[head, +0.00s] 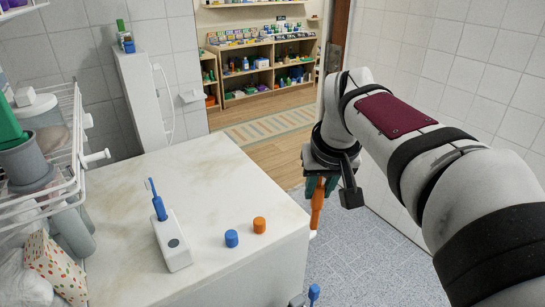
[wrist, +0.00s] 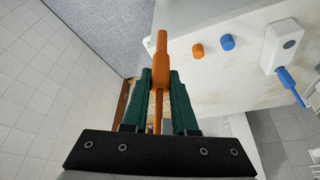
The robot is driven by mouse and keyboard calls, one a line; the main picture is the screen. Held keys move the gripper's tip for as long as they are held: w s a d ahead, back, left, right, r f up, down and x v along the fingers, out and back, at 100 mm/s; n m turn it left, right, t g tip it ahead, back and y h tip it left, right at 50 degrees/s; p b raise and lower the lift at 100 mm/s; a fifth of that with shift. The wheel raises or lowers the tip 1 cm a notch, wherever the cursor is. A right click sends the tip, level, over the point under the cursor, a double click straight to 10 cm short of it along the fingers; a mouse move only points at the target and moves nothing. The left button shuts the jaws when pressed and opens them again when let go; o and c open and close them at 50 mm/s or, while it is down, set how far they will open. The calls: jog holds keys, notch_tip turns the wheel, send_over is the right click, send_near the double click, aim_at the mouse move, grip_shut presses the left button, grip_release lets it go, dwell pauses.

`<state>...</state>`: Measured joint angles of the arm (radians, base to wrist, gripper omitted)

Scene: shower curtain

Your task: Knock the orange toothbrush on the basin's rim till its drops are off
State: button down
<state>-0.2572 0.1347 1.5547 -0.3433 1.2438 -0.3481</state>
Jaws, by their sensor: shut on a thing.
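My gripper (head: 320,184) is just off the right edge of the marble-topped counter (head: 215,170). It is shut on the orange toothbrush (head: 316,205), which hangs down beside the counter's edge in the head view. In the wrist view the dark green fingers of my gripper (wrist: 161,78) clasp the thick orange toothbrush (wrist: 161,45), and a thin orange shaft runs back between them. I cannot tell whether the brush touches the counter. Drops on it are too small to see. I cannot make out a basin or its rim.
A blue toothbrush (head: 158,205) stands in a white holder (head: 173,242) on the counter. A blue cap (head: 231,238) and an orange cap (head: 260,225) stand nearby. A white wire rack (head: 70,150) is at the left.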

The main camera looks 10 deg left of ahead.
jog(key=s+d+f+n, duration=0.1)
jog(key=s+d+f, duration=0.3)
jog(key=d, duration=0.2)
jog(key=s+a+f+n+g+y, duration=0.1)
jog(key=s+a+f+n+g, duration=0.2)
jog(key=s+a+f+n, duration=0.5)
jog(key=s+a+f+n+g+y, duration=0.1)
jog(key=s+a+f+n+g, duration=0.3)
jog(key=s+a+f+n, duration=0.4)
notch_tip(320, 180, down, 5)
jog(key=a+n, duration=0.1)
jog(key=n, duration=0.6)
jog(key=shift+g, duration=0.3)
